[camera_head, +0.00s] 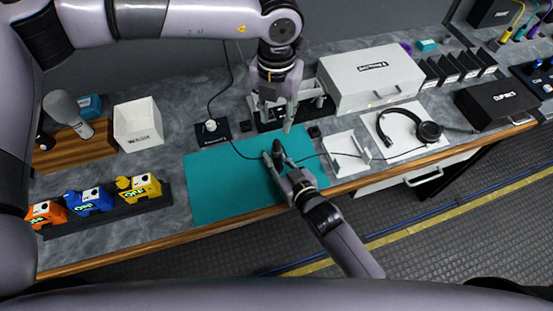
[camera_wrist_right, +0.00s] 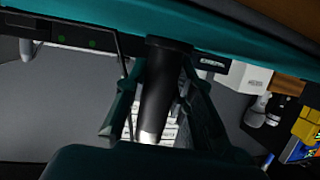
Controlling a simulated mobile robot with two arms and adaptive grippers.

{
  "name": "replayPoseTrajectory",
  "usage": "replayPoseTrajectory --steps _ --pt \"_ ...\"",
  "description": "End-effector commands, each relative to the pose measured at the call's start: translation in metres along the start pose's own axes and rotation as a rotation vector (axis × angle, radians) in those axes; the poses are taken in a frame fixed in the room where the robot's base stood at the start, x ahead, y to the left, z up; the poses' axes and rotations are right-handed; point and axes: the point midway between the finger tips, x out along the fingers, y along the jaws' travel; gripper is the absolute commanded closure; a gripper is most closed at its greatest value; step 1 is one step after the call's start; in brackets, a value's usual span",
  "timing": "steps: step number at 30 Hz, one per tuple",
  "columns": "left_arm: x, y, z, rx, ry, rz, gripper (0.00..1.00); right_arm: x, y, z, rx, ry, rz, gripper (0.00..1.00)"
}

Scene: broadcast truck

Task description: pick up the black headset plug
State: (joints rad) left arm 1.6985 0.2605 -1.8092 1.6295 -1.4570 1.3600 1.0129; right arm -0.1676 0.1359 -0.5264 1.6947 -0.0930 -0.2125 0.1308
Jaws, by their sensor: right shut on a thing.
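The black headset plug (camera_head: 277,148) is between the fingers of my right gripper (camera_head: 276,161), just over the teal mat (camera_head: 215,180). In the right wrist view the plug (camera_wrist_right: 161,92) is a dark cylinder with a pale metal end, and the right gripper's fingers (camera_wrist_right: 160,105) are shut on its sides. My left gripper (camera_head: 277,118) points down behind the mat, over a dark unit; its fingers look apart with nothing visible between them. The black headset (camera_head: 430,131) lies on a white sheet at the right.
A white open tray (camera_head: 347,141) stands right of the mat. A big white case (camera_head: 370,80) and a black box (camera_head: 497,103) are at the back right. Colored packs (camera_head: 90,200) sit in a rack at left, near a white bin (camera_head: 137,124). Thin black cables cross the mat.

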Motion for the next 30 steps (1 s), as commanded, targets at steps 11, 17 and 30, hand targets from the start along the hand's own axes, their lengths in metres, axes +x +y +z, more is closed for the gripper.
replayPoseTrajectory --steps 11,17,30 --pt "0.000 -0.001 0.000 0.024 0.001 -0.001 0.60 0.000 0.000 0.000 -0.001 0.000 0.000 1.00" --pt "-0.002 -0.005 0.000 0.249 0.001 -0.004 0.60 0.000 0.000 0.000 -0.001 0.000 0.000 1.00" --pt "-0.015 -0.005 0.004 1.022 -0.001 -0.003 0.60 0.000 0.000 0.000 -0.001 0.000 0.000 1.00"
